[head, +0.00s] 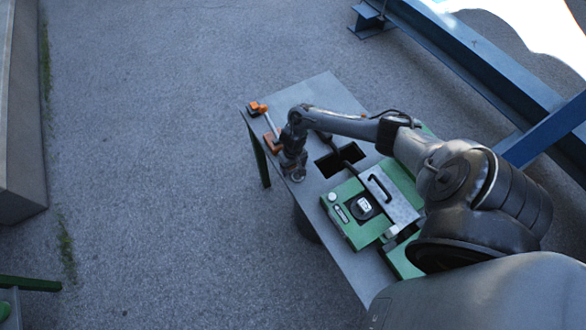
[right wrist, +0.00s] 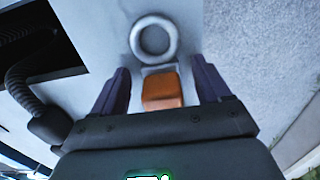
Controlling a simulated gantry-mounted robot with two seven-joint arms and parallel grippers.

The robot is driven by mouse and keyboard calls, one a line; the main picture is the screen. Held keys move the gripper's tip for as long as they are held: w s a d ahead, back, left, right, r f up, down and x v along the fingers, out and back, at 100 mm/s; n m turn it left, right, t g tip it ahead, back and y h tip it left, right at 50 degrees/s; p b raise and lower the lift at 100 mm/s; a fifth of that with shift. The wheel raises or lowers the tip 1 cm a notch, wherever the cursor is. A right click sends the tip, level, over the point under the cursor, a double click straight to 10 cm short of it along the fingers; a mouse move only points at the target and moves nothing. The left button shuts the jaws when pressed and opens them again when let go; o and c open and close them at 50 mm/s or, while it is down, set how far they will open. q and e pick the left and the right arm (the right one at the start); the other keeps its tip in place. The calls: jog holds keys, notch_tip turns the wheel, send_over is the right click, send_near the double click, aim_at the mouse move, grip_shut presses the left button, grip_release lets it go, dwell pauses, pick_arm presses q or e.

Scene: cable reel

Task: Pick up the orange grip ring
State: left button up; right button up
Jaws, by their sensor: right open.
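In the right wrist view an orange block-like grip (right wrist: 162,91) lies between the two dark fingers of my right gripper (right wrist: 159,78). A pale grey ring (right wrist: 135,38) lies just beyond it on the light table surface. The fingers are open, one on each side of the orange piece, with a gap on both sides. I cannot tell how far above it they are. In the head view my right gripper (head: 293,163) points down over the table's left edge and hides the orange grip. My left gripper is not in view.
The grey table (head: 318,92) has a dark square opening (head: 328,165) right of my gripper. A green case (head: 352,234) stands nearer. An orange-ended lever (head: 268,121) lies at the far left edge. A dark ribbed hose (right wrist: 30,85) shows at left in the wrist view.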

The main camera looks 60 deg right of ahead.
jog(key=c, duration=1.3)
jog(key=shift+r, duration=0.1)
